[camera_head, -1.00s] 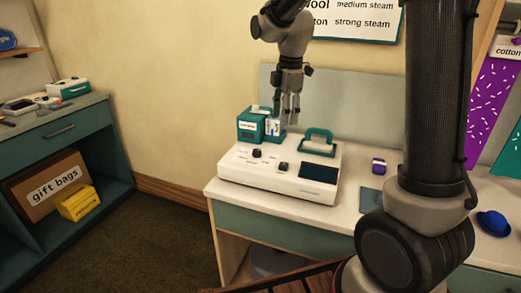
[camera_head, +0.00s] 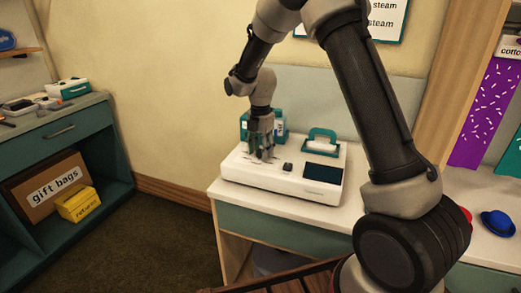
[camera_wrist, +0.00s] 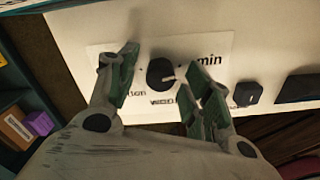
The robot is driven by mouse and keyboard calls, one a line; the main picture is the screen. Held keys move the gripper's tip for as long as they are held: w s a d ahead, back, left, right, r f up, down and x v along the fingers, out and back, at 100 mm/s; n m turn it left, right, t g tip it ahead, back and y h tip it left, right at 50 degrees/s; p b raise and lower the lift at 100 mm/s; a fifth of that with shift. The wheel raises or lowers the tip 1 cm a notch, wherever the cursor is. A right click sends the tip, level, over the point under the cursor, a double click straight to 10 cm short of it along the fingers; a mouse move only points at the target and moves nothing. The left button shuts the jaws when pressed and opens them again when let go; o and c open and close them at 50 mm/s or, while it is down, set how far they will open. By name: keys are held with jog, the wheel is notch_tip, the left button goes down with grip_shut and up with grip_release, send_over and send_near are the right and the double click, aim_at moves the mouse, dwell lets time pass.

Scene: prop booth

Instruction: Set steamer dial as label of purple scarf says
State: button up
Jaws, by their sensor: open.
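The white steamer (camera_head: 238,178) stands on the white counter. Its round black dial (camera_wrist: 160,73) has a white pointer mark aimed right, between the printed words "min" and "wool" in the wrist view. My open gripper (camera_head: 262,156) is low over the steamer, hiding the dial in the head view. In the wrist view my gripper (camera_wrist: 165,74) has fingers on both sides of the dial; contact cannot be told. The purple scarf (camera_head: 484,115) hangs at far right, under a cut-off label (camera_head: 511,47) reading "cotto".
A second black knob (camera_wrist: 247,93) sits right of the dial. A teal holder (camera_head: 278,127) and teal-handled piece (camera_head: 322,137) are behind. A wall chart (camera_head: 385,20) is partly covered by my arm. A blue hat (camera_head: 497,223) lies at right.

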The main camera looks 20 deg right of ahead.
jog(key=c, duration=1.1)
jog(key=shift+o, duration=0.2)
